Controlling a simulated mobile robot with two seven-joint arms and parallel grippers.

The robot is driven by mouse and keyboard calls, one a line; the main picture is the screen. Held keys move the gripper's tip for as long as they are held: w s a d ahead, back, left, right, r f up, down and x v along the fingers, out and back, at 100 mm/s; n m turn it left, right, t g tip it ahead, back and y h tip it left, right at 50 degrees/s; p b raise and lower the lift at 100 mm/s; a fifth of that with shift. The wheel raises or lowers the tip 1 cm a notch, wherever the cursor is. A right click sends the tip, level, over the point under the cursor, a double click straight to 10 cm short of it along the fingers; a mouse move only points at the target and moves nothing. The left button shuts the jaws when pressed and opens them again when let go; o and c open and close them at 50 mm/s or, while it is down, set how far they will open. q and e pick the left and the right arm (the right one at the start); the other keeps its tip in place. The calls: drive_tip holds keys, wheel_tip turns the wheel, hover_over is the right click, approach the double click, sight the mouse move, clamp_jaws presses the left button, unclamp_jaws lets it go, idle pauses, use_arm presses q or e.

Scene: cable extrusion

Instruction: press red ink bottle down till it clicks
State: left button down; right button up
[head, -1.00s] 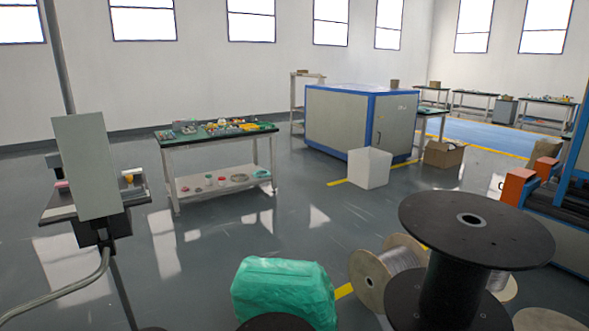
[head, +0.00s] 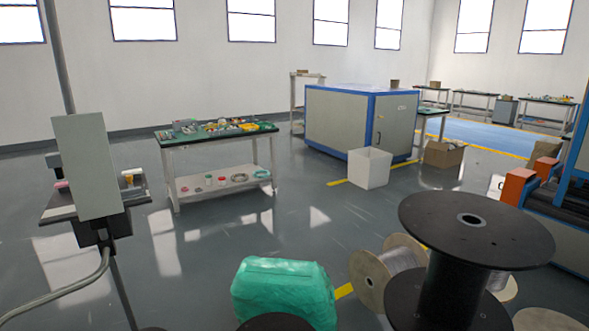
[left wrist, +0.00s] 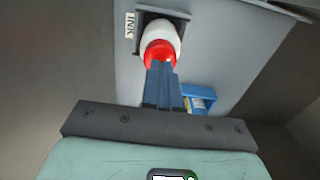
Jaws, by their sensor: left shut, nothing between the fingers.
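The red ink bottle (left wrist: 158,52) shows in the left wrist view, top centre, with a red end toward me and a white body behind it. It sits in a dark square opening (left wrist: 177,22) in a grey panel (left wrist: 225,50). My left gripper (left wrist: 162,67) is shut and empty, its blue fingertips right at the red end of the bottle. They overlap its lower edge in the picture; I cannot tell whether they touch. The fingers hide part of the panel below the bottle. Neither gripper shows in the head view, and my right gripper is in no frame.
An "INK" label (left wrist: 130,25) is left of the opening. A blue holder (left wrist: 209,92) with small items is right of my fingers. In the head view, black spools (head: 475,228) and a green bundle (head: 284,290) stand in front; a workbench (head: 217,138) stands farther back.

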use_arm(q)
drive_tip(key=shift+f+b, duration=0.8)
drive_tip(key=shift+f, duration=0.4)
idle(0.5)
wheel_tip(320, 180, up, 8)
drive_tip(key=p, duration=0.5)
idle(0.3)
idle(0.5)
